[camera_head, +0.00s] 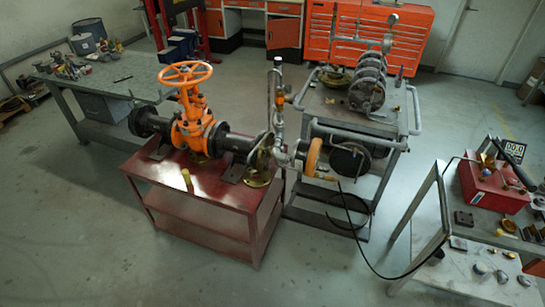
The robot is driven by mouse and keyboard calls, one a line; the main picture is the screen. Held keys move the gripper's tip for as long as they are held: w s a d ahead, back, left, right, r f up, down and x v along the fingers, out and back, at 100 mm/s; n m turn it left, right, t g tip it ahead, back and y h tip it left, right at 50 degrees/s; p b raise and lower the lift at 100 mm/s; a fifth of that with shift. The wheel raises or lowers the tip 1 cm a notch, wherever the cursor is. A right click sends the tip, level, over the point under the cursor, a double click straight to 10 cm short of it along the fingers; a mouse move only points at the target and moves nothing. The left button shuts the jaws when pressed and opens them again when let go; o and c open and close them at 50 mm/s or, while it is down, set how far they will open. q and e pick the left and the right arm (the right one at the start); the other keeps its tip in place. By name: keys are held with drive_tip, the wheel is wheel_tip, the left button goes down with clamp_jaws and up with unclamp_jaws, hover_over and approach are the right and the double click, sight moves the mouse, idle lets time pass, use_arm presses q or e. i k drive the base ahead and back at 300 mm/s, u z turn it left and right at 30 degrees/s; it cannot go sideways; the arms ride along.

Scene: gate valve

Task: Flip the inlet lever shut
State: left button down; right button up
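An orange gate valve (194,132) with an orange handwheel (186,74) stands upright on a dark red table (205,194). Dark flanged pipe (232,143) runs from it to both sides. At its right end, silver pipework (278,120) rises, with a small orange part (281,97) and an upright grey bar beside it. The inlet lever is too small to tell for sure; it may be among these parts. Neither of my grippers shows in the head view.
A red box with a display (492,186) sits on a right-hand bench, and a black hose (366,250) runs from there toward the pipework. The floor in front is clear.

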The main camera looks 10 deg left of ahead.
sight(318, 169)
drive_tip(key=u, duration=0.2)
drive_tip(key=i, duration=1.45)
drive_tip(key=z, duration=0.6)
